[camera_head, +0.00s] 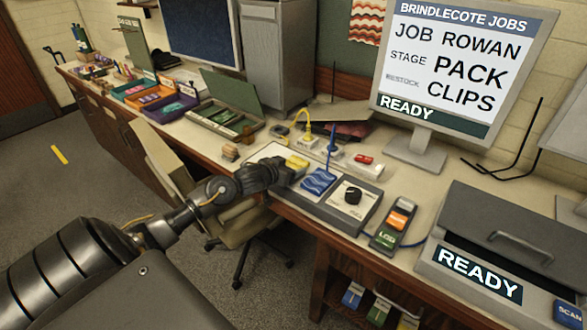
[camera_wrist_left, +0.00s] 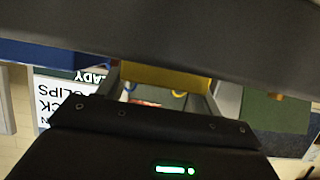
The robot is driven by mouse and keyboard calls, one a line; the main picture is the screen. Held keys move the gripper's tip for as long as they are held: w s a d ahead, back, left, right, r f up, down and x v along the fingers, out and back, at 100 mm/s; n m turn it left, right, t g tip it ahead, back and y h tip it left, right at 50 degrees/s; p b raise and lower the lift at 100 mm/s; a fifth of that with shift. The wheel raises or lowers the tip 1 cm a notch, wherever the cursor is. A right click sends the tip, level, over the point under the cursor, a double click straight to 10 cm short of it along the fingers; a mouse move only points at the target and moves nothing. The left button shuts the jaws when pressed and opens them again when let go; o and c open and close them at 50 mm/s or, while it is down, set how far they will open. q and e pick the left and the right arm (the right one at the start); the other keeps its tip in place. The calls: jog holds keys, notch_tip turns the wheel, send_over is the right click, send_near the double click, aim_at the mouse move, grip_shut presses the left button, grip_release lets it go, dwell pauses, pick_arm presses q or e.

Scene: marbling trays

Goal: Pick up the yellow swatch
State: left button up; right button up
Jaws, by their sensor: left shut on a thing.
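The yellow swatch (camera_head: 297,162) is at the tip of my left gripper (camera_head: 286,168), over the left end of the grey panel on the bench. In the left wrist view the yellow swatch (camera_wrist_left: 165,77) lies as a band between the two fingers of my left gripper, which is shut on it. The gripper hides part of the swatch in the head view, and I cannot tell whether it touches the surface below. My right gripper is in neither view.
A blue wavy swatch (camera_head: 318,181) lies on the panel beside a dial box (camera_head: 352,197). A handheld device (camera_head: 392,224) and a grey lidded machine (camera_head: 500,245) stand to the right. A monitor (camera_head: 460,60) rises behind. A chair (camera_head: 240,222) sits below my left arm.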

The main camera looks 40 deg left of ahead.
pick_arm(q)
jog(key=shift+r, duration=0.1)
jog(key=shift+r, duration=0.55)
jog(key=s+a+r+p, duration=0.1)
jog(key=s+a+r, duration=0.1)
jog(key=s+r, duration=0.9)
jog(key=v, duration=0.3)
jog(key=shift+f+p, duration=0.2)
jog(key=shift+p, duration=0.2)
